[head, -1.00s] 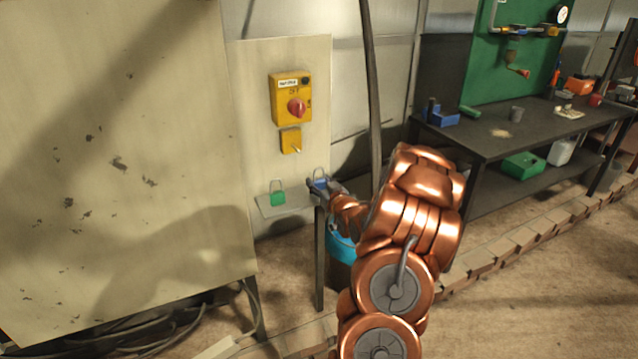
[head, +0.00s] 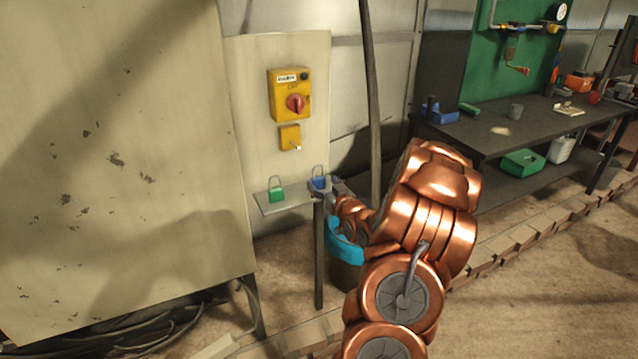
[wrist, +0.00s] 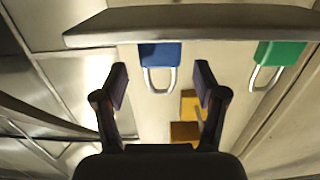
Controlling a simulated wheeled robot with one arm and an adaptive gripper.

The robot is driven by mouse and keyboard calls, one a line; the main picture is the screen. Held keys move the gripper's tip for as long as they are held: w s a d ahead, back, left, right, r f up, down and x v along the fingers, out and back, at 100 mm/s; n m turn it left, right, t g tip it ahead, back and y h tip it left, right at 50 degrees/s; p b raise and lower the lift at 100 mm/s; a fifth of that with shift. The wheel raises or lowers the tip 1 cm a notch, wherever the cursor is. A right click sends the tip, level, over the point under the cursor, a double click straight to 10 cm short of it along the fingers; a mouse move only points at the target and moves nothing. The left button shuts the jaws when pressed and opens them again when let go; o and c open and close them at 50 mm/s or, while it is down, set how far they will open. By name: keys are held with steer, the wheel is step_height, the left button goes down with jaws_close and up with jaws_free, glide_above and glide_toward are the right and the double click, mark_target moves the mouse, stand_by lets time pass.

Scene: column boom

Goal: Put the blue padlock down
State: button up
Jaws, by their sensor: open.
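The blue padlock (head: 318,182) stands on the right end of a small grey shelf (head: 284,203), shackle up. It also shows in the wrist view (wrist: 160,55), where the picture is upside down, with its body against the shelf (wrist: 190,22). My gripper (head: 334,186) is just right of the padlock in the head view, partly hidden by my arm. In the wrist view my gripper (wrist: 160,80) is open, its two fingers apart on either side of the padlock's shackle with clear gaps; nothing is held.
A green padlock (head: 276,194) stands on the shelf to the left. A yellow switch box (head: 290,95) with a red knob and a smaller yellow box (head: 290,137) are on the panel above. A thin post and a workbench (head: 490,135) stand to the right.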

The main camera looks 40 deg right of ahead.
steer(key=b+v, duration=0.2)
steer(key=v, duration=0.6)
steer(key=s+a+f+n+g+y, duration=0.1)
steer(key=a+f+n+g+y, duration=0.25)
steer(key=a+g, duration=0.95)
steer(key=s+a+r+g+y, duration=0.1)
steer(key=s+a+r+g, duration=0.1)
steer(key=s+a, duration=1.1)
steer(key=s+a+r+g+y, duration=0.1)
steer(key=s+a+r+g, duration=0.1)
steer(key=s+a, duration=1.1)
steer(key=shift+s+a+r+g, duration=0.4)
steer(key=shift+a+g, duration=0.2)
steer(key=shift+a, duration=0.1)
step_height(320, 180, up, 2)
steer(key=shift+r+p, duration=0.2)
steer(key=shift+p, duration=1)
